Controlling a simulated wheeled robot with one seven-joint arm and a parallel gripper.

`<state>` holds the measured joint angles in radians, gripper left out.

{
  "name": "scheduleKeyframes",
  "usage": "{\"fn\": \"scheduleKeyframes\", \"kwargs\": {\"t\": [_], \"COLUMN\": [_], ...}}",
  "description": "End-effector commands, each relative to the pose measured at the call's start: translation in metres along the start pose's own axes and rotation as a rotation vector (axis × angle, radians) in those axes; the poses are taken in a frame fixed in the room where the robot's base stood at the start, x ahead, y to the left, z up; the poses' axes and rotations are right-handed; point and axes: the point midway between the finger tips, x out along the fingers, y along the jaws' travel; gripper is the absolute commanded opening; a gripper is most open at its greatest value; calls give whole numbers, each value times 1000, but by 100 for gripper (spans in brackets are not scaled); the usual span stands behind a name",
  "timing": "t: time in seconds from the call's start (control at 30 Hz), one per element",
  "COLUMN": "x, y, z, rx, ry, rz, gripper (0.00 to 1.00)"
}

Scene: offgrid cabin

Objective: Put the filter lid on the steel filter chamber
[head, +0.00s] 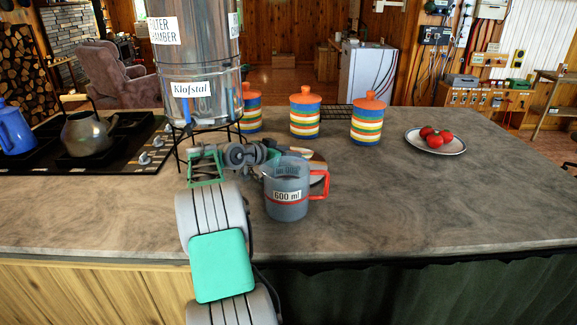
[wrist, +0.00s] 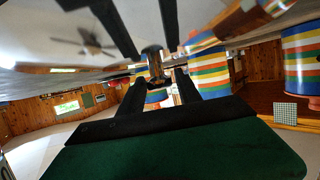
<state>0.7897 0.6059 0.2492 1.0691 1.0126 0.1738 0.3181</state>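The steel filter chamber (head: 200,62) stands on a black wire stand at the left of the counter in the head view; its top is cut off by the frame. A shiny round disc, seemingly the filter lid (head: 318,165), lies on the counter behind the jug and is mostly hidden. My gripper (head: 274,156) reaches low behind the jug towards it, fingertips hidden there. In the wrist view my gripper's dark fingers (wrist: 160,78) are apart, with a small dark knob (wrist: 153,60) at or just beyond the tips. The lid's mirror-like surface (wrist: 40,40) seems to reflect the fingers.
A grey 600 ml jug (head: 287,195) stands close in front of my gripper. Striped jars (head: 305,115) stand behind it. A plate (head: 458,148) of red tomatoes is at the right. A stove (head: 110,165) with kettles is at the left. The counter's right front is clear.

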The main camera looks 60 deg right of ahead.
Motion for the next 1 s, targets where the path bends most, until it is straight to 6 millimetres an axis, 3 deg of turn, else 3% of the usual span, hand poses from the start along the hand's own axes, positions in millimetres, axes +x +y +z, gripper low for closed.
{"fn": "scheduleKeyframes", "kwargs": {"t": [0.47, 1.0], "x": [0, -1], "y": [0, 0], "z": [0, -2], "rx": [0, 1], "ry": [0, 1], "rz": [0, -1], "gripper": [0, 0]}}
